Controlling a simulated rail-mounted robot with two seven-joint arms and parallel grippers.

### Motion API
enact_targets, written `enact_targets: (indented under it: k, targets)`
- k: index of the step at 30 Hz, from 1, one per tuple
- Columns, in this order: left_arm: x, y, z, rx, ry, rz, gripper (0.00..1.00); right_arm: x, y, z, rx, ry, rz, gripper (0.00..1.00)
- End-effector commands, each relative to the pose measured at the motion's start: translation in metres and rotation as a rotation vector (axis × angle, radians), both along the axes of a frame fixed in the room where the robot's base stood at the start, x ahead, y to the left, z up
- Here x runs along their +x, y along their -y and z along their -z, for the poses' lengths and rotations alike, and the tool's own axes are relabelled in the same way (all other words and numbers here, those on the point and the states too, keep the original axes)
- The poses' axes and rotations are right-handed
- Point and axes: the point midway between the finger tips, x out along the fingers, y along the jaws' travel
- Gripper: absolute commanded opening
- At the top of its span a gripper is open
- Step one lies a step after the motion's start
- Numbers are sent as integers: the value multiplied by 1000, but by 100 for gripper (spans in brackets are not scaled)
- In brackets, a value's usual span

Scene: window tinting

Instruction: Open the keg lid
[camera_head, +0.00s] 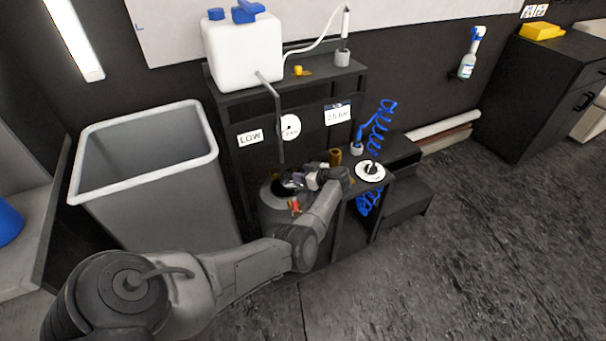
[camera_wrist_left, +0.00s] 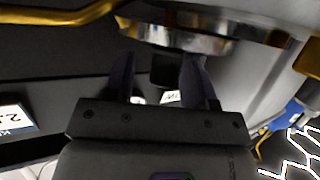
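The dark grey metal keg (camera_head: 272,212) stands in the black stand, partly hidden behind my left arm. Its top is mostly covered by my left gripper (camera_head: 292,181), so the lid's position is unclear in the head view. A small red and yellow fitting (camera_head: 295,206) shows at its front. In the left wrist view, my left gripper's fingers (camera_wrist_left: 158,80) are apart. A dark block (camera_wrist_left: 164,70) shows between or just beyond them; I cannot tell if they touch it. A shiny round metal rim (camera_wrist_left: 185,38) lies just past the fingertips. My right gripper is not in view.
A black stand (camera_head: 232,118) carries a white canister (camera_head: 243,55) and a gauge (camera_head: 288,127). A white disc with a black part (camera_head: 370,171) lies on its right shelf, near a coiled blue hose (camera_head: 380,125). A grey bin (camera_head: 170,200) stands left. Floor at right is clear.

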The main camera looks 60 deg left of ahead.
Motion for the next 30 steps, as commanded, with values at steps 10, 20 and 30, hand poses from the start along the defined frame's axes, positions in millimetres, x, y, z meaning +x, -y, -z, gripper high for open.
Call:
enact_targets:
  k: [10, 20, 30]
  targets:
    - [2, 5, -4, -1, 1, -1, 51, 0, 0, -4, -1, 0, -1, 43]
    - [26, 54, -28, -3, 1, 0, 51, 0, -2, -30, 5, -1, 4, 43]
    - [47, 100, -48, -1, 1, -1, 51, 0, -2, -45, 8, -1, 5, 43]
